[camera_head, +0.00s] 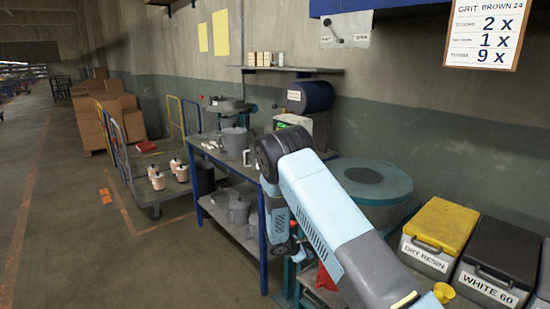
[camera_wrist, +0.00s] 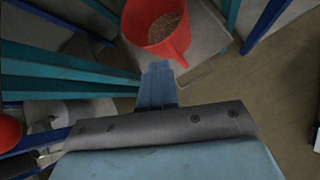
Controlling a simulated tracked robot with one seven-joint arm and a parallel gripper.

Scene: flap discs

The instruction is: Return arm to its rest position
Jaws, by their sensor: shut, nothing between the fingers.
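My arm (camera_head: 318,205) reaches up from the lower right in the head view, bends at a dark elbow joint and folds down behind itself. My gripper (camera_wrist: 158,72) shows in the wrist view with its blue fingers together and nothing between them. Just ahead of the fingertips in the picture is a red jug (camera_wrist: 178,44) with brown grain in it. I cannot tell whether the fingers touch it. A red part, perhaps the same jug, shows beside the arm in the head view (camera_head: 326,284). The gripper's fingers are hidden or too small to make out there.
A round teal-rimmed machine (camera_head: 372,180) stands right of my arm. Lidded bins, yellow-topped DRY RESIN (camera_head: 440,236) and WHITE 60 (camera_head: 497,262), line the right. A blue-legged bench (camera_head: 212,153) stands behind left, with a trolley (camera_head: 148,186) beyond.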

